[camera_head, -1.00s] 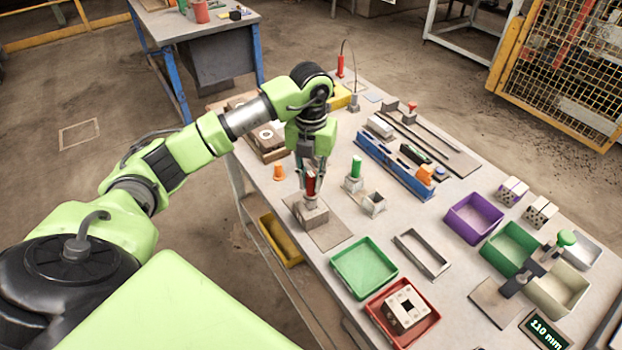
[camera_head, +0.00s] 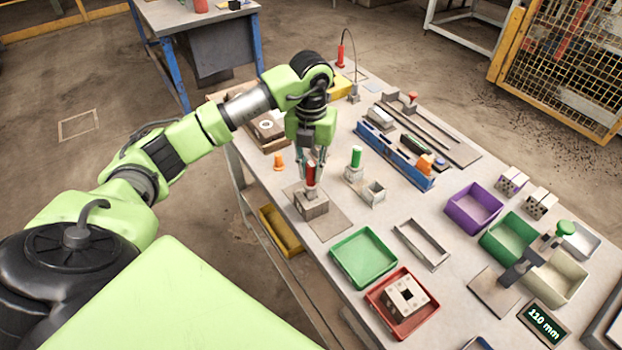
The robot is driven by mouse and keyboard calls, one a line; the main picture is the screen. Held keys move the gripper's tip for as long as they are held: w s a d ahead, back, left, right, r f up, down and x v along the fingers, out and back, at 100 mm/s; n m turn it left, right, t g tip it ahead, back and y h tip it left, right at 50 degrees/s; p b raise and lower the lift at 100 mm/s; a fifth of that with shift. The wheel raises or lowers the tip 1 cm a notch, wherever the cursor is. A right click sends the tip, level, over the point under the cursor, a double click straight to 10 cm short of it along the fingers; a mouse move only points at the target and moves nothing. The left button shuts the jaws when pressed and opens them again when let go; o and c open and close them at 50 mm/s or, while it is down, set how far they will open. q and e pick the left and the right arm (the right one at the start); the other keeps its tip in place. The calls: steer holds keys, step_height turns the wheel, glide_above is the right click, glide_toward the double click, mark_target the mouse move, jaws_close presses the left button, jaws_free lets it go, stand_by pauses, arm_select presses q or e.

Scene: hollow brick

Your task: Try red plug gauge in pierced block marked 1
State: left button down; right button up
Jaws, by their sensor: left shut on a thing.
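The red plug gauge (camera_head: 310,173) is upright in my left gripper (camera_head: 311,166), which is shut on its red handle. Below the handle a short grey part of the gauge shows right over a grey pierced block (camera_head: 312,207). I cannot tell whether the gauge's tip is in the hole or just above it. The block sits on a flat grey-brown plate (camera_head: 334,223) near the left edge of the bench. No number can be read on the block. My right gripper is not in view.
A green-handled gauge (camera_head: 356,158) in a stand and a small open grey block (camera_head: 373,192) are to the right. An orange piece (camera_head: 278,162) is at the left. Green (camera_head: 364,258) and red (camera_head: 373,299) trays lie nearer. A blue rack (camera_head: 393,157) is behind.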

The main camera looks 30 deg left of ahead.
arm_select(q)
steer(key=shift+r+p, duration=1.75)
steer(key=shift+r, duration=0.85)
